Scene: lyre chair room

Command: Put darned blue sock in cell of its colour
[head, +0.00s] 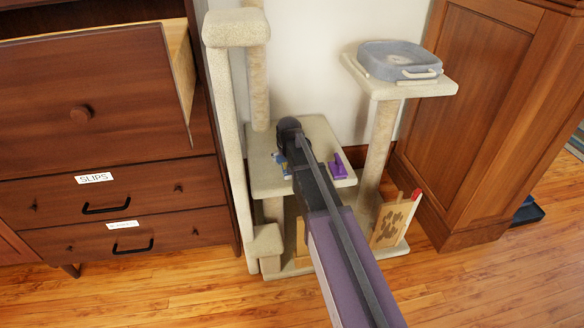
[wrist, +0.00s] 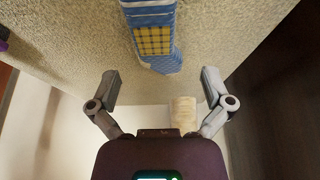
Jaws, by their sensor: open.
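The blue sock (wrist: 152,58) with a yellow darned patch lies on a beige carpeted shelf in the wrist view. In the head view a small blue part of it (head: 281,163) shows on the middle platform of the cat tree, beside my arm, which covers part of that platform. My gripper (wrist: 160,87) is open and empty, its two fingers spread wide. The sock lies ahead of the fingertips, roughly centred between them, and is not held. The gripper's fingers cannot be made out in the head view. No coloured cells can be made out.
A purple object (head: 337,168) sits on the same platform (head: 318,131). A grey-blue tray (head: 398,60) rests on the higher right platform. A dresser (head: 100,170) with its upper drawer pulled out stands left, a wooden cabinet (head: 480,110) right. Tree posts flank my arm.

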